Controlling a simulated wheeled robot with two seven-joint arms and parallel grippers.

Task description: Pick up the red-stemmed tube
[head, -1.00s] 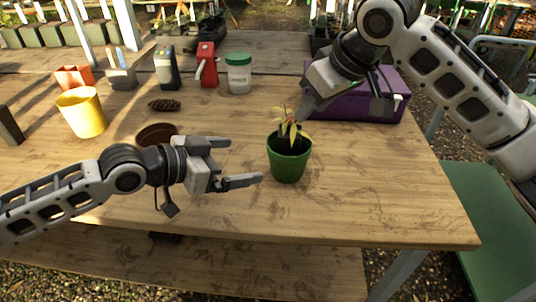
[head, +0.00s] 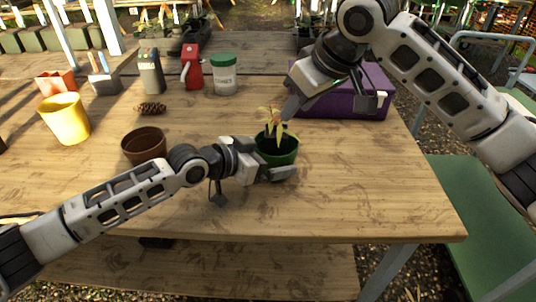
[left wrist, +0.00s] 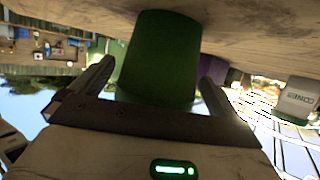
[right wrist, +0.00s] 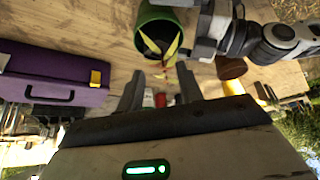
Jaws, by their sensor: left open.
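The plant (head: 275,128) with yellowish leaves stands in a green pot (head: 277,150) on the table. Some red shows at its stem in the right wrist view (right wrist: 170,60). My left gripper (head: 270,171) is low at the pot's near side. In the left wrist view the green pot (left wrist: 160,55) lies between its two open fingers, with gaps at both sides. My right gripper (head: 292,108) is above and just behind the plant. In the right wrist view its fingers (right wrist: 160,82) are apart, with the leaves beyond the tips. I cannot tell if they touch the plant.
A brown pot (head: 144,146) stands left of the green pot, close to my left arm. A purple case (head: 340,104) is behind my right gripper. A yellow pot (head: 66,120), a pinecone (head: 151,108) and a jar (head: 225,76) stand farther back. The table's front right is clear.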

